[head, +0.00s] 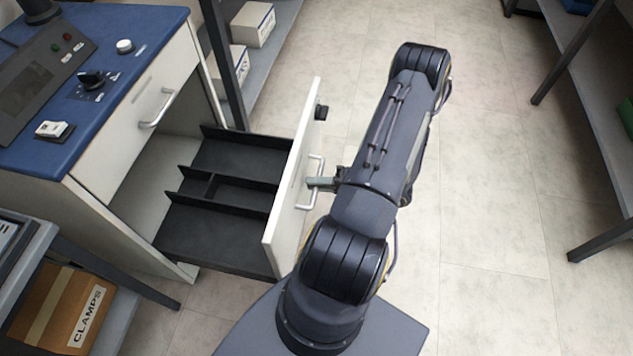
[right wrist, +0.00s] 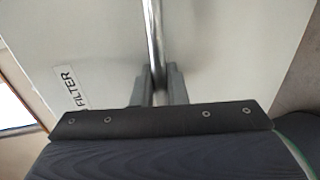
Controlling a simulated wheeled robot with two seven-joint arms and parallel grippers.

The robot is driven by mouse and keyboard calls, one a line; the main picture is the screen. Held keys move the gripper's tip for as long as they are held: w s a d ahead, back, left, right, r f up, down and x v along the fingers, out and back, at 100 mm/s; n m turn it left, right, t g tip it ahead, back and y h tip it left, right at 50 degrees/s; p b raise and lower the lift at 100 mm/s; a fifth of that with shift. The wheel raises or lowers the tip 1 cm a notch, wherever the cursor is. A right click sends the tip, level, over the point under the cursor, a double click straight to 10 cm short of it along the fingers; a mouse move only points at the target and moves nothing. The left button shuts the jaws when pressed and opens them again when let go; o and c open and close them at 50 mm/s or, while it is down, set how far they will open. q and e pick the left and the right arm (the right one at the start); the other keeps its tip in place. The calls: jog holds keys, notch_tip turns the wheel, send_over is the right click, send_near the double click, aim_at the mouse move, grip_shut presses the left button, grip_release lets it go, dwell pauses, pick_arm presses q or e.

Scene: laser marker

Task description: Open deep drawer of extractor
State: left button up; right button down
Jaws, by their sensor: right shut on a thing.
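The extractor (head: 120,215) is a cabinet with a blue control top at the left of the head view. Its deep lower drawer is pulled far out, and the black divided tray (head: 225,200) inside shows. The white drawer front (head: 283,215) faces right and carries a metal bar handle (head: 314,185). My right gripper (head: 318,183) is shut on this handle. In the right wrist view the fingers (right wrist: 160,85) close around the handle bar (right wrist: 154,40), beside a label reading FILTER (right wrist: 70,88). My left gripper is not in view.
The upper drawer (head: 140,120) with its own handle is shut. Shelves with white boxes (head: 252,24) stand behind the extractor. A cardboard box marked CLAMPS (head: 62,308) sits on a shelf at lower left. Another rack (head: 600,120) stands at right. The floor (head: 480,200) right of my arm is clear.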

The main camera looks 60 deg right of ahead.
jog(key=c, duration=1.5)
grip_release()
jog(key=shift+c, duration=0.2)
jog(key=p+v, duration=0.1)
jog(key=v, duration=0.7)
